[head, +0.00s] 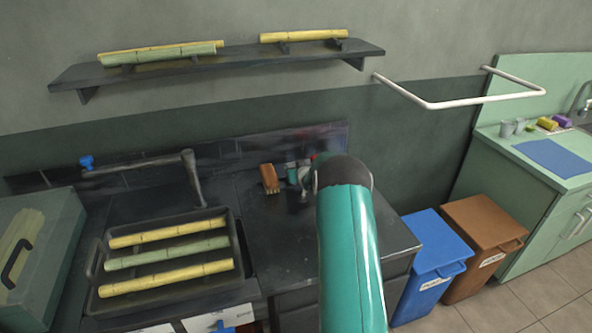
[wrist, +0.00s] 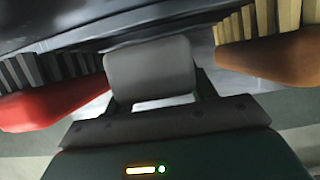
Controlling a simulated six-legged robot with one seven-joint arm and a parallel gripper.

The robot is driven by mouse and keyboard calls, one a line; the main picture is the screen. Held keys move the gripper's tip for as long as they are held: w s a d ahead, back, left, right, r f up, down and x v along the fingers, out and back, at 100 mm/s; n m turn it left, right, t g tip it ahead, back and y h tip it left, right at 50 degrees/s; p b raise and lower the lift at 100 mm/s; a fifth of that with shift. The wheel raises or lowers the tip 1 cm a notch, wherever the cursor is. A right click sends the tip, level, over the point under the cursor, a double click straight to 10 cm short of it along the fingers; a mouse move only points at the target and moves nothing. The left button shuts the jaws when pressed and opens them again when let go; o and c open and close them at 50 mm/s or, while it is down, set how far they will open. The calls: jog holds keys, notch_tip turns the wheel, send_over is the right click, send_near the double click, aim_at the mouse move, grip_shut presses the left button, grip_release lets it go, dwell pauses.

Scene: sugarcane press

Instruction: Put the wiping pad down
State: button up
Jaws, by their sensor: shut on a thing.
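In the wrist view, a grey block with rounded corners (wrist: 150,70), which looks like the wiping pad, sits between the dark fingers of my gripper (wrist: 155,88). My gripper is shut on it. Its underside and any contact with the surface below are hidden. In the head view my teal arm reaches over the dark counter (head: 290,240), and its end covers most of my gripper and the pad.
A brown brush (head: 270,179) stands left of my gripper in the head view; in the wrist view it is at right (wrist: 275,58). A red brush (wrist: 50,105) is close on the other side. A tray (head: 240,270) of cane lies left. A shelf (head: 220,68) hangs above.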

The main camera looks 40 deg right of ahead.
jog(key=shift+f, duration=0.55)
jog(key=o, duration=1)
jog(key=shift+r, duration=0.5)
jog(key=v, duration=1.2)
jog(key=s+a+r+g, duration=0.1)
jog(key=s+a+r, duration=0.3)
jog(key=a+r, duration=0.25)
jog(key=s+a+r+n+g, duration=0.1)
jog(key=s+a+r, duration=0.2)
jog(key=a+r, duration=0.35)
jog(key=s+a+r+g, duration=0.1)
jog(key=s+a+r, duration=0.35)
jog(key=a, duration=0.35)
jog(key=s+a+n+g+y, duration=0.1)
jog(key=s+a, duration=0.4)
jog(key=s, duration=0.3)
jog(key=s+a+r+g+y, duration=0.1)
jog(key=s+a, duration=0.5)
jog(key=s, duration=0.2)
jog(key=s+a+r+n+g+y, duration=0.1)
jog(key=s+a+g+y, duration=0.1)
jog(key=s+a, duration=0.4)
jog(key=shift+s+a+r+n, duration=0.1)
jog(key=shift+s+n, duration=0.05)
jog(key=shift+s, duration=0.4)
jog(key=shift+s+r+n, duration=0.15)
jog(key=shift+s, duration=0.45)
